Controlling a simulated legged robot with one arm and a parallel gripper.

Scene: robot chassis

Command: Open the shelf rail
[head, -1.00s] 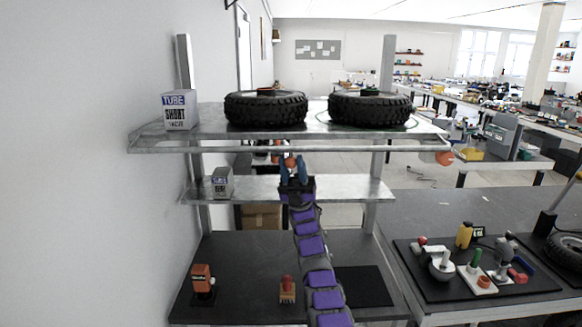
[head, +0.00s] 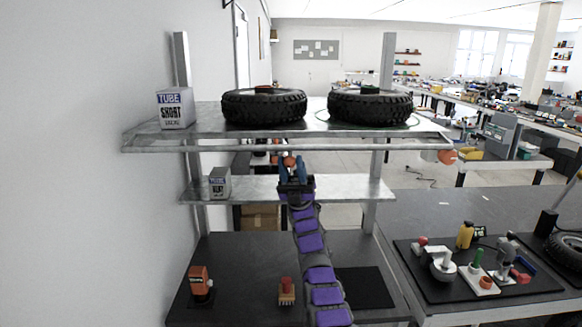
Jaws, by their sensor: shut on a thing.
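The shelf rail (head: 200,149) is a long metal bar along the front of the top shelf (head: 215,131), just below and in front of its edge. An orange piece (head: 447,157) sits at the rail's right end. My gripper (head: 292,158), with blue fingers, reaches up from below to the middle of the rail. It is shut on the rail; the exact contact is small and hard to make out. Something orange shows between the fingers.
Two tires (head: 264,106) and a TUBE box (head: 175,108) stand on the top shelf. A smaller box (head: 219,183) is on the middle shelf (head: 345,189). Orange items (head: 200,286) stand on the dark lower surface. A wall borders the left; a tool bench (head: 470,215) is right.

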